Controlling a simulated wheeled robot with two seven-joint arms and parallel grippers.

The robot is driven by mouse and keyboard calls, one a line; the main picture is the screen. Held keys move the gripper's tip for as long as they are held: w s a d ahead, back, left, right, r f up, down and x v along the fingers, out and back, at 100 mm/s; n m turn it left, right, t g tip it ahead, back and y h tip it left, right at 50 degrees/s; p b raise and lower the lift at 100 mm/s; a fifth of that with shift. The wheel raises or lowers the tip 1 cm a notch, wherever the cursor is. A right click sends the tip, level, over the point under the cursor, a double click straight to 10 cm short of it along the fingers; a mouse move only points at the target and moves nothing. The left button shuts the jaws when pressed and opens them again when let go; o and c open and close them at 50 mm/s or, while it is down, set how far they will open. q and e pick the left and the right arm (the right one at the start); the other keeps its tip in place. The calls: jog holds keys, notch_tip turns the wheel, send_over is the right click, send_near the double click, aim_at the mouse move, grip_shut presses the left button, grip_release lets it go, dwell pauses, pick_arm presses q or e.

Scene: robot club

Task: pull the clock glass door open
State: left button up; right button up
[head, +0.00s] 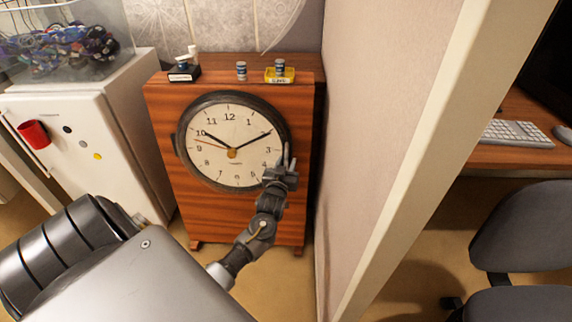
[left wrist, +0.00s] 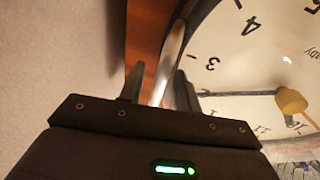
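The clock has a white round face (head: 233,150) inside a dark round door rim (head: 190,112), set in a reddish wooden cabinet (head: 180,212). The glass door looks shut against the cabinet front. My left gripper (head: 288,160) is at the rim's right side, near the 3 and 4. In the left wrist view its two fingers (left wrist: 160,88) stand apart, with a shiny edge of the rim (left wrist: 174,48) showing between them. I cannot tell whether either finger touches it. The gripper hides part of the rim. My right gripper is in neither view.
A beige partition wall (head: 385,110) stands close on the right of the cabinet. A white fridge (head: 90,140) with a red cup (head: 34,134) stands on the left. Small items, including a yellow box (head: 280,75), sit on the cabinet top. Floor shows in front.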

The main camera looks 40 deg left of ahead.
pick_arm(q)
jog(key=shift+w, duration=0.15)
jog(key=shift+c, duration=0.4)
grip_shut()
jog(key=shift+a, duration=0.1)
